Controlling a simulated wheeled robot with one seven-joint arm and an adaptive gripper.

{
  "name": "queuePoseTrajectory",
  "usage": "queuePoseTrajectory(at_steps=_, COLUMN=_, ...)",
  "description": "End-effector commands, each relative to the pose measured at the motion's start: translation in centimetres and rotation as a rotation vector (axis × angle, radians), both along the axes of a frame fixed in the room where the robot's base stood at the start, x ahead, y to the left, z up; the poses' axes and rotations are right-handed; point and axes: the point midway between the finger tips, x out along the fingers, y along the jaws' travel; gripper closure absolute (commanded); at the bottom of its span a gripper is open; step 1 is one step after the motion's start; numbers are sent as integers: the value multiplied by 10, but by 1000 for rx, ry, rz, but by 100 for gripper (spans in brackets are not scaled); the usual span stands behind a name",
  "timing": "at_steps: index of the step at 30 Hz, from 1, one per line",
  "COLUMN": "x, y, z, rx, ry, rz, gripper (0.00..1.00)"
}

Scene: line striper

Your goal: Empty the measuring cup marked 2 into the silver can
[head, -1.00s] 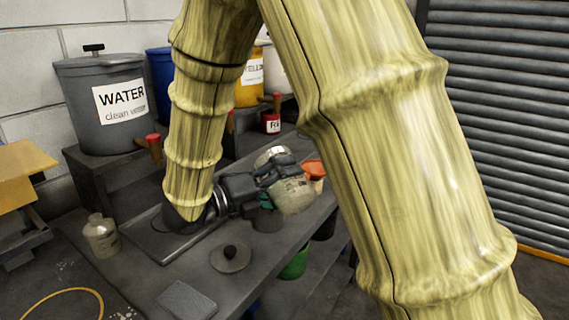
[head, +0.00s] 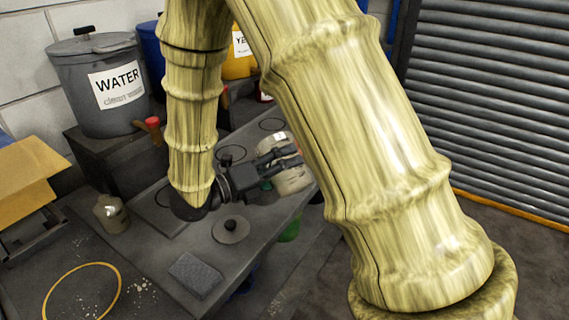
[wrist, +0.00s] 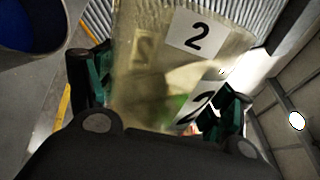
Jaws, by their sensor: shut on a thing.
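My gripper (head: 284,160) is shut on the measuring cup marked 2, a translucent, yellowish cup (head: 292,181). The cup is held above the right edge of the bench. In the wrist view, the cup (wrist: 155,60) shows two white labels with a black 2, between the dark green finger pads. I cannot tell from these views how full it is or how far it tilts. I cannot make out the silver can for certain; my arm hides much of the bench's far right.
A grey WATER bin (head: 98,85) stands on a step at the back left.

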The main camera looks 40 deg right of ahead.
Motion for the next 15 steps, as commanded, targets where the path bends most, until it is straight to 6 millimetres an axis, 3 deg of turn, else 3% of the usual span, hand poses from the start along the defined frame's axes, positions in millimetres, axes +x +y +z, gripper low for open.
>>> queuePoseTrajectory(at_steps=8, x=3, y=0, z=-3, rx=-7, ry=-93, rz=0, gripper=65)
queuePoseTrajectory(at_steps=15, x=10, y=0, z=-6, rx=-30, ry=-403, rz=0, gripper=65)
